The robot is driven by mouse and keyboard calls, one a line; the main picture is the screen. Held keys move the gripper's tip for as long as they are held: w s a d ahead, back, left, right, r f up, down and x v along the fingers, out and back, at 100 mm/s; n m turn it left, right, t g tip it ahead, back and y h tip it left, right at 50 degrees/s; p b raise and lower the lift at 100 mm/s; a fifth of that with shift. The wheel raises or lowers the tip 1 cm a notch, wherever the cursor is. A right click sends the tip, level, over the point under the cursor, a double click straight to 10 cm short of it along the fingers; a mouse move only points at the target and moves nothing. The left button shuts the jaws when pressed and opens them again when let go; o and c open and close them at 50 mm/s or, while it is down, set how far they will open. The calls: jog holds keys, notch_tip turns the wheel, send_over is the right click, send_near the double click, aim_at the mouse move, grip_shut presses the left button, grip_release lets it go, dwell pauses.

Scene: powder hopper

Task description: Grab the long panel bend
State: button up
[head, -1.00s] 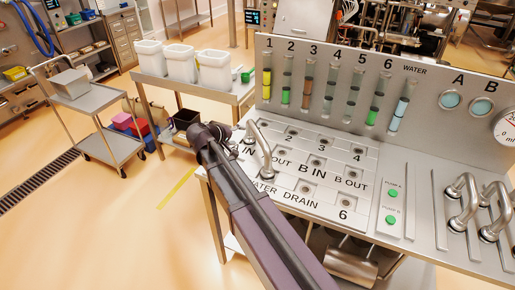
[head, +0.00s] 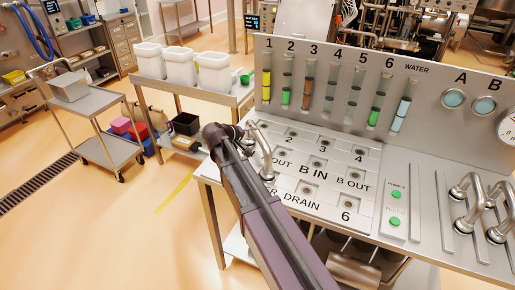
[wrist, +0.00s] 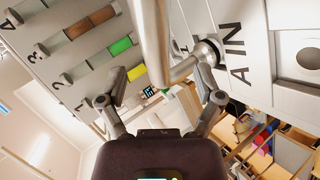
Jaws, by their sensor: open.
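A shiny steel pipe bend (head: 262,150) stands at the left end of the sloped panel (head: 325,214), its ends at the ports there, partly hidden by my arm. I take it as the long bend. In the wrist view the bend (wrist: 155,38) runs down and turns toward a round collar beside the "A IN" label. My gripper (wrist: 160,100) is open, with one finger on each side of the picture and the bend's tube lying ahead, between them. Contact cannot be made out.
More steel bends (head: 468,205) stand at the panel's right. Green buttons (head: 395,222) sit beside them. An upright backboard (head: 430,105) with coloured sight tubes rises behind the panel. White bins (head: 180,66) stand on a table at the left, with a cart (head: 100,100) beyond.

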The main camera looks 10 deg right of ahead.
aim_at(255, 134)
jog(key=shift+b+x, duration=1.1)
jog(key=shift+x, duration=1.5)
jog(key=shift+d+r, duration=0.1)
jog(key=shift+r, duration=0.1)
grip_shut()
